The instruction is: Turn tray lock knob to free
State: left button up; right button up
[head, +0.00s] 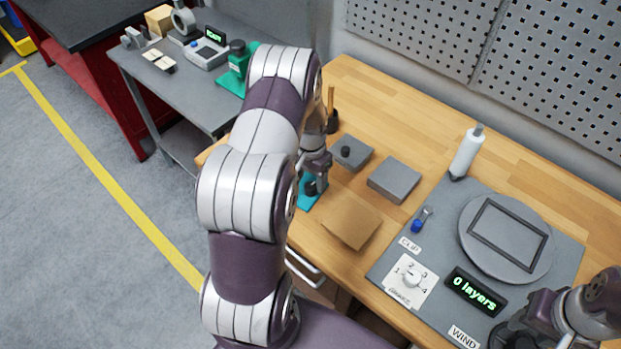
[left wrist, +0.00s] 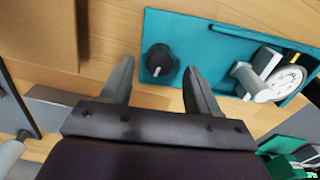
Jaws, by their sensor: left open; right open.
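A black round knob (left wrist: 160,63) with a pale pointer mark sits on a teal plate (left wrist: 205,50) in the left wrist view. My left gripper (left wrist: 158,76) is open, with one finger on either side of the knob in the picture; contact cannot be told. In the head view the knob (head: 311,188) and teal plate (head: 306,201) are partly hidden by my left arm and gripper (head: 313,178). My right gripper (head: 512,335) is partly in view at the lower right, open, and apart from the knob.
A dial gauge (left wrist: 288,80) and a grey cylinder lie on the teal plate's right side. A brown square (head: 349,222) and grey blocks (head: 394,180) lie nearby on the wooden bench. A winding station with a numbered dial (head: 411,278) and "0 layers" display (head: 475,291) stands right.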

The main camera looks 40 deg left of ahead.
pick_arm(q)
jog(key=shift+f, duration=1.2)
jog(key=c, duration=1.1)
jog(key=shift+o, duration=0.2)
jog(key=shift+n, duration=1.1)
jog(key=o, duration=1.1)
jog(key=shift+c, duration=0.2)
jog(key=shift+r, duration=0.15)
